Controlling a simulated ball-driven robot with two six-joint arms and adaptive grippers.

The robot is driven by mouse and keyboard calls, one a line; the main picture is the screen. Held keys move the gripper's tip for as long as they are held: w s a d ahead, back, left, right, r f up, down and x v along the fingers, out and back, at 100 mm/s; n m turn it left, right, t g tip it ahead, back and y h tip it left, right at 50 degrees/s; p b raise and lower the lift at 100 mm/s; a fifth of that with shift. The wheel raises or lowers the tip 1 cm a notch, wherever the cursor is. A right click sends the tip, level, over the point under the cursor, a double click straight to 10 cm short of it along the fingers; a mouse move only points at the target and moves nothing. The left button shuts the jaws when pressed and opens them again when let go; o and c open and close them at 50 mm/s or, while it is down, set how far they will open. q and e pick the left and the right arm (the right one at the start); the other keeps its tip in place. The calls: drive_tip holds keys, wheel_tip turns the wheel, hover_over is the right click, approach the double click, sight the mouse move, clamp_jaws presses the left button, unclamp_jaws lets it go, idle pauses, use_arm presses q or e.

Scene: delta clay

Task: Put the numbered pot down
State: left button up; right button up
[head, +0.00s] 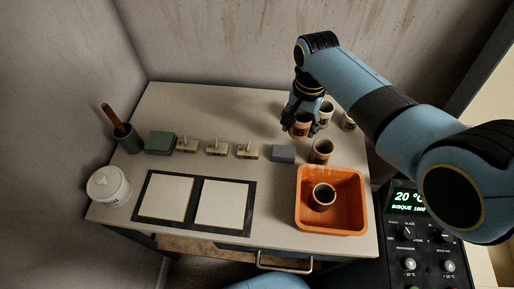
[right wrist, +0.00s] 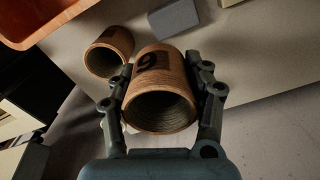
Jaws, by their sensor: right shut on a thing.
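The numbered pot (head: 299,128), terracotta brown with a dark number patch, is in my right gripper (head: 307,122) at the back right of the table (head: 270,108). In the right wrist view the pot (right wrist: 160,104) lies between both fingers (right wrist: 165,95), which are shut on its sides. Its open mouth faces the camera, and its dark number reads as a 6 or a 9. I cannot tell whether its base touches the table. My left gripper is not in view.
A brown pot (head: 321,152) stands in front of the held one. Two more pots (head: 326,110) (head: 348,122) stand to its right. An orange crate (head: 302,208) holds another pot (head: 323,195). A grey block (head: 283,153) lies nearby. The back-middle table is clear.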

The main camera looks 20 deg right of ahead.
drive_tip(key=b, duration=0.3)
approach(274, 175)
drive_tip(key=shift+w+d+f, duration=0.35)
drive_tip(key=shift+d, duration=0.25)
drive_tip(key=shift+w+d+f, duration=0.3)
drive_tip(key=shift+d+f, duration=0.05)
drive_tip(key=shift+d, duration=0.2)
drive_tip(key=shift+s+a+f+b, duration=0.2)
drive_tip(key=shift+s+a+f, duration=0.1)
drive_tip(key=shift+a, duration=0.2)
drive_tip(key=shift+s+a+f+b, duration=0.2)
drive_tip(key=shift+a+f, duration=0.1)
drive_tip(key=shift+a, duration=0.2)
drive_tip(key=shift+s+a+f, duration=0.15)
drive_tip(key=shift+s+f, duration=0.05)
wheel_tip(274, 175, down, 4)
drive_tip(key=b, duration=0.4)
drive_tip(key=shift+r+b, duration=0.1)
drive_tip(key=shift+b, duration=0.25)
drive_tip(key=shift+r, duration=0.1)
drive_tip(key=o, duration=1.2)
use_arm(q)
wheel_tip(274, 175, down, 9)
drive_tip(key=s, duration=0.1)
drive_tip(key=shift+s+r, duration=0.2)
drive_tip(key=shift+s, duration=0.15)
